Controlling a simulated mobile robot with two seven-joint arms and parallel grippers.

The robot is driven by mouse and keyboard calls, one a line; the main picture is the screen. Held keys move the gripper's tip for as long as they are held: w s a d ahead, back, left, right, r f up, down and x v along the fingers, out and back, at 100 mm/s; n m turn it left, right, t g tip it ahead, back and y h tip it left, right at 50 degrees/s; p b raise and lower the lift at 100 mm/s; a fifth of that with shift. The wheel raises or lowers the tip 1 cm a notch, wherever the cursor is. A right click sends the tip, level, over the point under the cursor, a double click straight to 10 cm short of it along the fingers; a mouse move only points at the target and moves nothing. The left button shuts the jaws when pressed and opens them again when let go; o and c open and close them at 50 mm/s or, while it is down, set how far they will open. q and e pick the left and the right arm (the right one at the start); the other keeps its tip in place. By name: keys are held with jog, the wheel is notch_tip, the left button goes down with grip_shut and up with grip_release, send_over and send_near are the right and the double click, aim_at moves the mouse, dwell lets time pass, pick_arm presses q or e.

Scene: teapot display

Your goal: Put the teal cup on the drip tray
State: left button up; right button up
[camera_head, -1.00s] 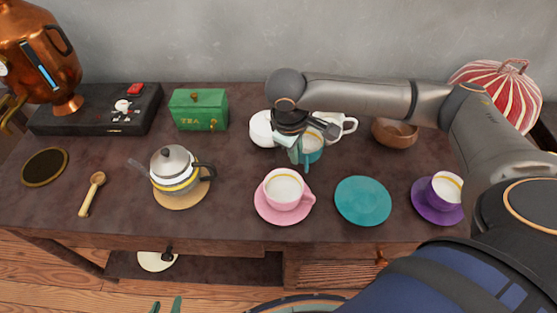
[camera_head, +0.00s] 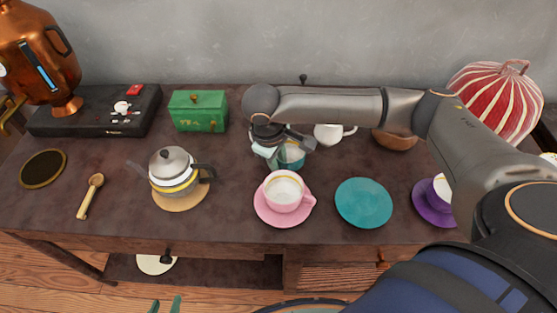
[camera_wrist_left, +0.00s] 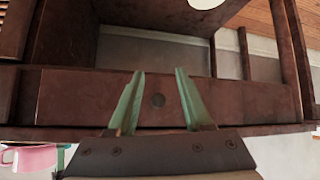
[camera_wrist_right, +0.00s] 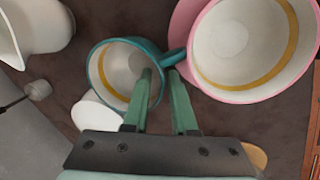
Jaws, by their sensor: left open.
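The teal cup (camera_head: 291,155) is towards the back middle of the table, partly hidden by my right gripper (camera_head: 272,153). In the right wrist view the cup (camera_wrist_right: 112,62) has a white inside and a yellow band. My right gripper (camera_wrist_right: 162,82) has one finger inside the cup and one outside, shut on its wall beside the handle. A round dark tray with a gold rim (camera_head: 44,168), apparently the drip tray, lies empty at the far left. My left gripper (camera_head: 165,305) is open and empty in front of the table; the left wrist view shows it (camera_wrist_left: 160,85) facing the table front.
A teapot (camera_head: 173,172) on a round mat and a wooden scoop (camera_head: 90,196) lie between cup and tray. A pink cup (camera_head: 284,190), teal saucer (camera_head: 363,202), green tea box (camera_head: 199,111) and white jug (camera_head: 330,134) stand nearby. A copper urn (camera_head: 38,55) stands back left.

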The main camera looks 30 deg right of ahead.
jog(key=shift+o, duration=0.8)
